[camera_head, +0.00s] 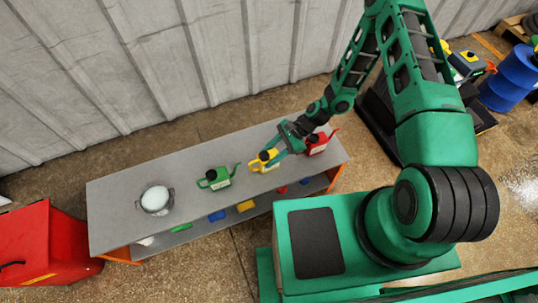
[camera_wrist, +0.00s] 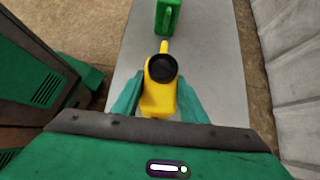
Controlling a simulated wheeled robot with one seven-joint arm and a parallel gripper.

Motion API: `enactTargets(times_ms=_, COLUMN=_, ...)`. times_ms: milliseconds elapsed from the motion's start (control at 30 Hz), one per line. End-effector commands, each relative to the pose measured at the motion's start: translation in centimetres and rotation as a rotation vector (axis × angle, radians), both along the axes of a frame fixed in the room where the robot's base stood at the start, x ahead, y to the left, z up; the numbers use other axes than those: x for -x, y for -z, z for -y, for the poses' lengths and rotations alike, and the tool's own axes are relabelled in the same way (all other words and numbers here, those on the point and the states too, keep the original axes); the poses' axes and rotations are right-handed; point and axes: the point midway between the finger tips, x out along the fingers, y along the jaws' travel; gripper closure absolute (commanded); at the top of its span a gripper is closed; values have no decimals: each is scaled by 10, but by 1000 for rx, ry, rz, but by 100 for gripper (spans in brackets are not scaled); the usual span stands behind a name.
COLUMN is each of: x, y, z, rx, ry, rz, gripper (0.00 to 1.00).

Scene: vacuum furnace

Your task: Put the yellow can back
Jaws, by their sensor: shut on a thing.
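The yellow can (camera_head: 263,161) is over the grey table top (camera_head: 130,192), between the green can (camera_head: 215,178) and the red can (camera_head: 318,143). In the wrist view the yellow can (camera_wrist: 159,95) is upright with a dark round top, its spout pointing towards the green can (camera_wrist: 167,15). My gripper (camera_head: 279,150) is shut on the yellow can, with one green finger on each side of it in the wrist view (camera_wrist: 158,100). I cannot tell whether the can's base touches the table.
A metal pot (camera_head: 155,199) with a pale round content stands at the table's left. The lower shelf holds small coloured items, including a yellow block (camera_head: 246,206) and a blue one (camera_head: 217,216). A red cabinet (camera_head: 45,250) stands at left; a corrugated wall (camera_head: 150,70) runs behind.

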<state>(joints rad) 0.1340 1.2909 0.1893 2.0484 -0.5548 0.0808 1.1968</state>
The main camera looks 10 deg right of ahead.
Motion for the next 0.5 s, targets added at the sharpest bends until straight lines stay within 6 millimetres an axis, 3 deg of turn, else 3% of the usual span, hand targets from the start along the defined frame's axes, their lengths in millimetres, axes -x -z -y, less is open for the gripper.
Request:
enactTargets(times_ms=267, x=0, y=1, z=0, rx=0, ry=0, rz=1, gripper=89)
enactTargets(times_ms=300, x=0, y=1, z=0, rx=0, ry=0, rz=1, gripper=54)
enactTargets(times_ms=333, x=0, y=1, z=0, rx=0, ry=0, rz=1, gripper=47)
enactTargets(times_ms=367, x=0, y=1, z=0, rx=0, ry=0, rz=1, gripper=43)
enactTargets(times_ms=500, x=0, y=1, z=0, rx=0, ry=-1, rz=1, gripper=43)
